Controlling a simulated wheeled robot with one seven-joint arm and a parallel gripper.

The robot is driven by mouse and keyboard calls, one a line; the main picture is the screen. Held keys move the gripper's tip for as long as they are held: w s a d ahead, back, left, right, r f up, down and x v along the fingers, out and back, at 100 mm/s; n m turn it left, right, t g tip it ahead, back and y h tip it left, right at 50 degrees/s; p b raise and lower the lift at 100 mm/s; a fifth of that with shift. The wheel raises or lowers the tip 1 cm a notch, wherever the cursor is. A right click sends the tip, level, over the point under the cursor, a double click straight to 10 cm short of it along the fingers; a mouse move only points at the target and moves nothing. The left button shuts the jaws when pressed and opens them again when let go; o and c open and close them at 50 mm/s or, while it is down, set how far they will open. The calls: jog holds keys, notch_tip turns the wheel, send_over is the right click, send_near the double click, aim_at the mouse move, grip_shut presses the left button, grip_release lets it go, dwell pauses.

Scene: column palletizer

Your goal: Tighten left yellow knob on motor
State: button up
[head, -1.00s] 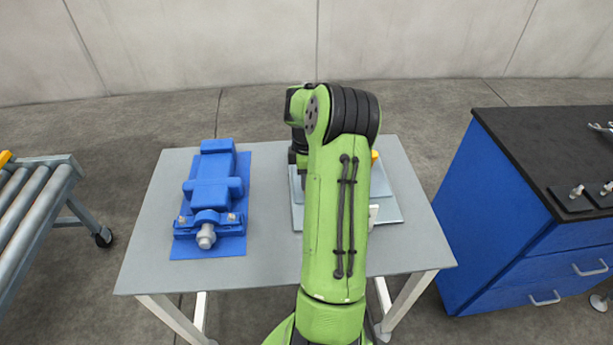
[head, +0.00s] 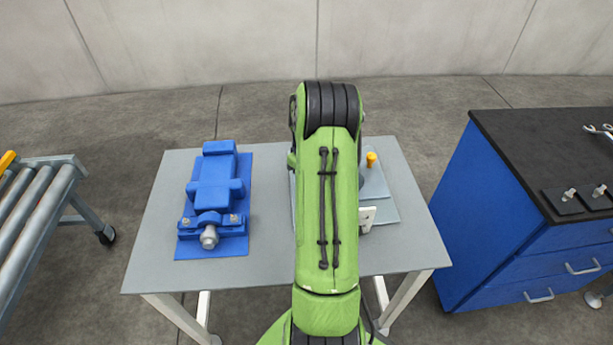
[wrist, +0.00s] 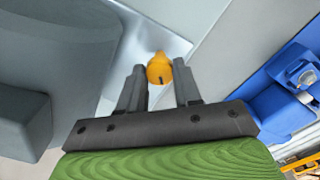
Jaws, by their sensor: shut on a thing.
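In the wrist view, my gripper (wrist: 160,69) has a finger on each side of the left yellow knob (wrist: 159,72) and is shut on it. The knob stands on a pale metal plate (wrist: 174,45). A large dark grey rounded body (wrist: 60,50), apparently the motor, fills the left of that view. In the head view, my green arm hides the motor, the left knob and my gripper. Another yellow knob (head: 371,159) stands upright on the light plate (head: 378,185) to the right of my arm.
A blue fixture on a blue mat (head: 245,245) lies on the left of the grey table (head: 145,270); it also shows in the wrist view (wrist: 285,110). A roller conveyor (head: 30,215) stands left, and a blue cabinet with a black top (head: 520,150) stands right.

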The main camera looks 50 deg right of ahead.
jog(key=m, duration=0.3)
jog(key=shift+m+p, duration=0.3)
jog(key=shift+p, duration=0.05)
jog(key=shift+m, duration=1.8)
jog(key=o, duration=1)
jog(key=shift+o, duration=0.2)
jog(key=shift+r+p, duration=0.1)
jog(key=shift+p, duration=0.2)
notch_tip(320, 180, up, 16)
jog(key=p, duration=0.4)
jog(key=shift+f, duration=0.2)
